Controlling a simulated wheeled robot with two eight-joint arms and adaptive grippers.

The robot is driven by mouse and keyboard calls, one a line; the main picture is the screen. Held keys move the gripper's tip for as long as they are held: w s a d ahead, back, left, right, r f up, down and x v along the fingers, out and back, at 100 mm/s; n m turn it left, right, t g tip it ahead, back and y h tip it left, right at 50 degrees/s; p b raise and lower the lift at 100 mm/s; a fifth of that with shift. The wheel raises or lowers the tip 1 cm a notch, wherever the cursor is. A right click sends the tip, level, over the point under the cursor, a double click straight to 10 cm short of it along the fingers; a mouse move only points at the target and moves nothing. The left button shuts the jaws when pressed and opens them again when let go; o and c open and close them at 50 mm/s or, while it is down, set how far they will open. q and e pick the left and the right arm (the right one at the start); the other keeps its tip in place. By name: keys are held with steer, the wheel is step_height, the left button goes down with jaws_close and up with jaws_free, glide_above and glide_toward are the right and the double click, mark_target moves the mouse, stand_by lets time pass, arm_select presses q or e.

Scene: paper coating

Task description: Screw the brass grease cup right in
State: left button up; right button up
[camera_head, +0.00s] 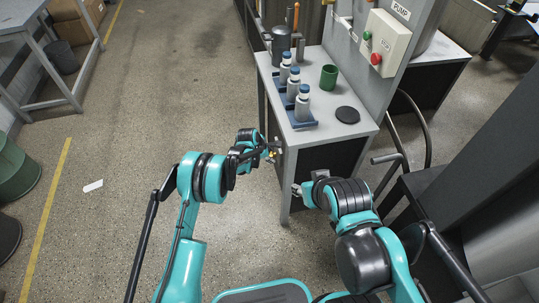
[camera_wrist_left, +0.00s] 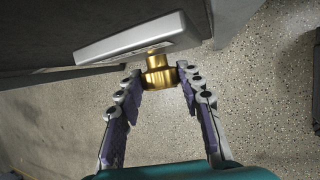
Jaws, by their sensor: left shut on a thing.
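The brass grease cup (camera_wrist_left: 159,77) shows in the left wrist view, its narrower neck against a pale grey plate (camera_wrist_left: 128,40). My left gripper (camera_wrist_left: 159,75) is shut on the cup, with one finger at each side of it. In the head view my left gripper (camera_head: 271,154) is at the left side of the workbench, and the cup there is mostly hidden and small. My right gripper (camera_head: 298,189) is at the front edge of the bench; its fingers are too small to tell open from shut. How deep the cup sits in the plate cannot be told.
The workbench (camera_head: 318,133) carries several grey bottles in blue trays, a green cup (camera_head: 328,77) and a black disc (camera_head: 347,115). A pump control box (camera_head: 384,44) with green and red buttons stands behind. The floor left of the bench is mostly clear, with a white scrap (camera_head: 93,186).

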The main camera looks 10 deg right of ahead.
arm_select(q)
steer(key=shift+s+f+m+t, duration=0.15)
steer(key=shift+m+t, duration=0.1)
steer(key=shift+t, duration=0.7)
steer(key=shift+s+m+t, duration=0.1)
steer(key=shift+m+t, duration=0.1)
steer(key=shift+t, duration=0.8)
steer(key=shift+s+f+m+t, duration=0.15)
steer(key=shift+m+t, duration=0.1)
steer(key=shift+t, duration=0.7)
steer(key=o, duration=1.2)
steer(key=shift+c, duration=0.2)
steer(key=shift+r, duration=0.1)
steer(key=v, duration=0.7)
steer(key=shift+s, duration=0.2)
steer(key=shift+a, duration=0.1)
